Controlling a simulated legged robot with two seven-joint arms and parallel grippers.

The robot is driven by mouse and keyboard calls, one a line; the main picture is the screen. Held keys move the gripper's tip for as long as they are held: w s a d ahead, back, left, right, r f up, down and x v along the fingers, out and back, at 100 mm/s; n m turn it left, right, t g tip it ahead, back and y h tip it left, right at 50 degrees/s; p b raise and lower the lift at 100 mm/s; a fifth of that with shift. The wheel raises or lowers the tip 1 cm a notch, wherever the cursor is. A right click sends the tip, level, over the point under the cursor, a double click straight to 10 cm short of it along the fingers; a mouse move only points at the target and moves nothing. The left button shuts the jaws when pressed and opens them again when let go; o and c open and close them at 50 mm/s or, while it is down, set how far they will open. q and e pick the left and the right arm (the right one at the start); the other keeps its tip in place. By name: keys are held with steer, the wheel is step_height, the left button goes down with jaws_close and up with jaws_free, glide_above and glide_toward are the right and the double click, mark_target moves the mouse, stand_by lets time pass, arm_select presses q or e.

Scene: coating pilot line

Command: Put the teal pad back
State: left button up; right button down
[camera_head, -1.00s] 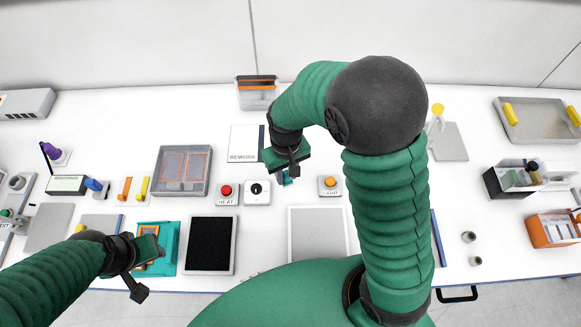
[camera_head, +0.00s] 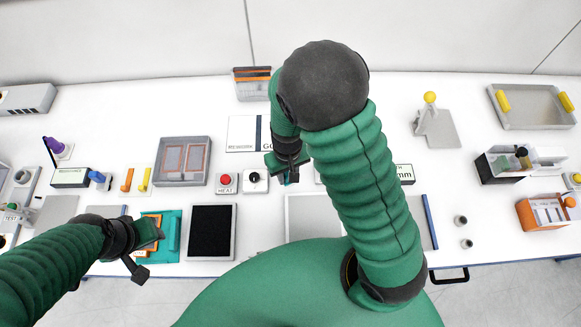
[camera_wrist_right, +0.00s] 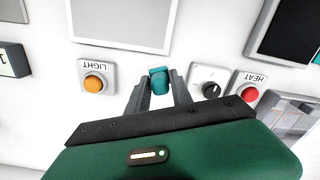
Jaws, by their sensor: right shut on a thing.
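My right gripper (camera_head: 289,177) is shut on the small teal pad (camera_wrist_right: 159,80), which shows between its two fingertips in the right wrist view. In the head view only a sliver of the teal pad (camera_head: 288,181) shows under the gripper. The gripper is over the bench, between the black knob box and the LIGHT button. I cannot tell whether the pad touches the bench. My left gripper (camera_head: 155,243) hangs over a teal tray (camera_head: 172,236) with an orange frame at the front left; its fingers are not clear.
The LIGHT button box (camera_wrist_right: 95,82) and knob box (camera_wrist_right: 209,84) flank the right gripper. The HEAT button (camera_head: 226,181) is farther left. A black panel (camera_head: 211,232) and a grey panel (camera_head: 311,219) lie in front. The REWORK/GO card (camera_head: 242,136) lies behind.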

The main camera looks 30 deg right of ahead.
steer(key=shift+w+d+f, duration=0.1)
steer(key=shift+w+d, duration=0.3)
steer(key=shift+w, duration=0.25)
steer(key=shift+w+d, duration=0.4)
steer(key=shift+w, duration=0.2)
steer(key=shift+w+f, duration=0.2)
steer(key=shift+w, duration=0.05)
step_height(320, 180, down, 3)
steer(key=shift+r+p, duration=0.2)
steer(key=shift+p, duration=0.3)
steer(key=shift+f, duration=0.3)
steer(key=shift+d+f, duration=0.2)
steer(key=shift+d, duration=0.1)
steer(key=c, duration=1.1)
jaws_free()
steer(key=shift+a+r, duration=0.1)
steer(key=shift+a, duration=0.05)
steer(key=shift+c, duration=0.2)
steer(key=shift+a, duration=0.1)
